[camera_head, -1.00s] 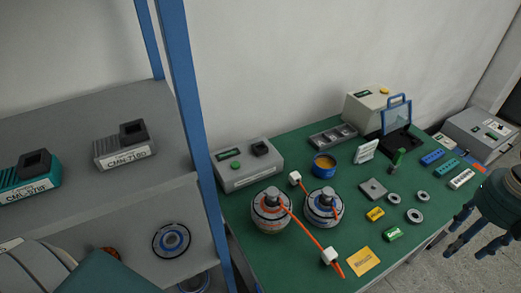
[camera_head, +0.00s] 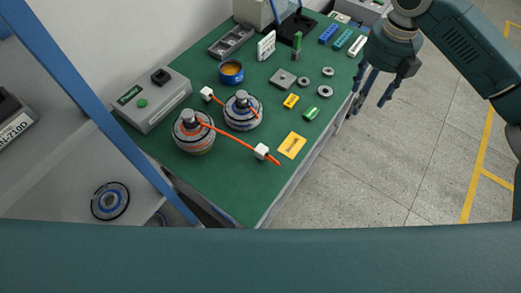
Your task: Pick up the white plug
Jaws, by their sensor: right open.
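Two white plugs show in the head view, each on an orange cable from a hub motor. One white plug (camera_head: 262,151) lies near the front edge of the green table, on the cable from the left motor (camera_head: 193,132). The other white plug (camera_head: 207,94) lies behind the right motor (camera_head: 242,110). My right gripper (camera_head: 368,98) is open and empty, beyond the table's right edge, fingers pointing down, well apart from both plugs. My left gripper is not in view.
A yellow card (camera_head: 292,145) lies right of the front plug. A grey tester box (camera_head: 153,99) stands at the table's left, beside a blue rack post (camera_head: 95,115). A blue tin (camera_head: 231,72) and several small parts sit farther back. The floor right of the table is clear.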

